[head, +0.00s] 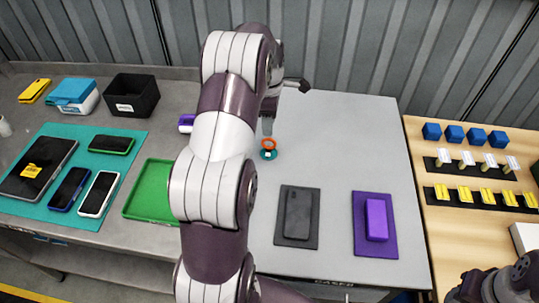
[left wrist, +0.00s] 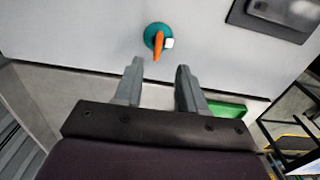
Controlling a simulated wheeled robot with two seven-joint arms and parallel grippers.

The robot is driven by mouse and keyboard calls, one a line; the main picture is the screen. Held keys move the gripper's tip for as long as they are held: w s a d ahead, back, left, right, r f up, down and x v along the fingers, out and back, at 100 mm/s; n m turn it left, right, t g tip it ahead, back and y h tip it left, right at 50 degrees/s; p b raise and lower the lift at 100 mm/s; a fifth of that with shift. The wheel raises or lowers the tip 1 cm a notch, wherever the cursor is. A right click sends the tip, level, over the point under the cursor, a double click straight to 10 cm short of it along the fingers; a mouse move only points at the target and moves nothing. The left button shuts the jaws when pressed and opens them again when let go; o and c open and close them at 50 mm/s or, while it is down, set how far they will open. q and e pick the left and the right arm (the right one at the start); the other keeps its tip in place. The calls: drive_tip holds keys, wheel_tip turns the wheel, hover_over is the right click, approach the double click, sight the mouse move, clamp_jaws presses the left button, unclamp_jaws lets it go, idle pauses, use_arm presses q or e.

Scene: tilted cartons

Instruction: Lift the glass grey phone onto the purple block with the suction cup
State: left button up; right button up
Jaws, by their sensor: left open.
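The grey phone (head: 298,212) lies flat on a dark grey mat (head: 282,240) on the light grey table. The purple block (head: 377,219) lies on a purple mat (head: 359,240) to its right. The suction cup, teal with an orange handle (head: 268,149), stands on the table behind the phone. In the left wrist view the suction cup (left wrist: 155,38) is beyond my open, empty fingertips (left wrist: 160,70), apart from them. My left gripper (head: 268,126) is just behind and above the cup in the head view, partly hidden by my arm. My right gripper does not show.
A green tray (head: 152,190), a teal mat (head: 88,222) with several phones and a black bin (head: 132,95) are at the left. A wooden table (head: 445,240) at the right holds blue cubes and yellow pieces. The light grey table is otherwise mostly clear.

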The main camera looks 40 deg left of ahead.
sight(269, 138)
use_arm(q)
drive_tip(key=f, duration=0.3)
drive_tip(key=shift+w+a+b, duration=0.2)
drive_tip(key=shift+w+b, duration=0.1)
drive_tip(key=shift+w, duration=0.1)
drive_tip(key=f, duration=0.1)
drive_tip(key=f+p, duration=0.1)
drive_tip(key=f, duration=0.1)
drive_tip(key=shift+s+d+f, duration=0.1)
drive_tip(key=shift+s+f, duration=0.2)
drive_tip(key=shift+s, duration=0.05)
drive_tip(key=shift+w+f, duration=0.15)
drive_tip(key=shift+f, duration=0.3)
clamp_jaws()
